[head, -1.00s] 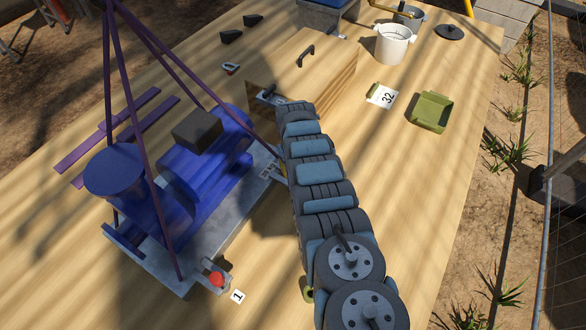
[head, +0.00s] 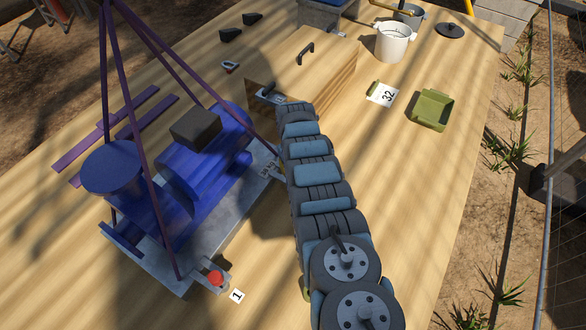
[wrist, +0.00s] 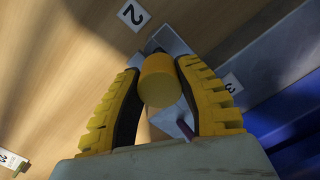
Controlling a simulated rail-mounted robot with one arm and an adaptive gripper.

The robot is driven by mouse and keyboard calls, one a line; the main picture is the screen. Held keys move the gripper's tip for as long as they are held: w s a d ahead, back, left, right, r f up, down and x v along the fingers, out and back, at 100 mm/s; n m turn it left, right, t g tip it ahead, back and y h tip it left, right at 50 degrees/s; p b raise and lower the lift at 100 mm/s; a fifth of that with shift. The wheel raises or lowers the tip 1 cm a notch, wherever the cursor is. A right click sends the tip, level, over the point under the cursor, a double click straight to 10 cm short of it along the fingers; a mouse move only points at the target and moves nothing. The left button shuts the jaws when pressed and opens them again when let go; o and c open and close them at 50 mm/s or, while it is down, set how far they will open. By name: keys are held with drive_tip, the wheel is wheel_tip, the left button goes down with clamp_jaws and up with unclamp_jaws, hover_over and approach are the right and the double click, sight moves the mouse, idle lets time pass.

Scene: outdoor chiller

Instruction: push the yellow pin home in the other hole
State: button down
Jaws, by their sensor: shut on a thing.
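In the wrist view my gripper (wrist: 160,72) is shut on the yellow pin (wrist: 160,84), a thick cylinder seen nearly end-on between the two ribbed yellow fingers. Beyond the pin is a grey metal bracket (wrist: 172,42), beside a card marked 2 (wrist: 133,14). The pin hides its hole, so I cannot tell how deep it sits. In the head view my arm hides the gripper and pin, at the far right corner of the blue machine's grey base plate (head: 205,245). A red knob (head: 216,278) sits on the near bracket by card 1 (head: 237,295).
The blue machine (head: 165,195) stands left of my arm, with purple legs (head: 150,180) rising over it. A wooden box (head: 305,70) is just beyond my arm's end. A green tray (head: 432,110) and white pot (head: 392,42) stand right.

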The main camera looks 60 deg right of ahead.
drive_tip(key=shift+f+b, duration=0.7)
drive_tip(key=shift+f, duration=0.1)
drive_tip(key=shift+c, duration=1.2)
unclamp_jaws()
wheel_tip(320, 180, up, 7)
drive_tip(key=p, duration=0.7)
drive_tip(key=shift+w+r, duration=0.1)
drive_tip(key=shift+r, duration=0.05)
drive_tip(key=shift+r, duration=0.1)
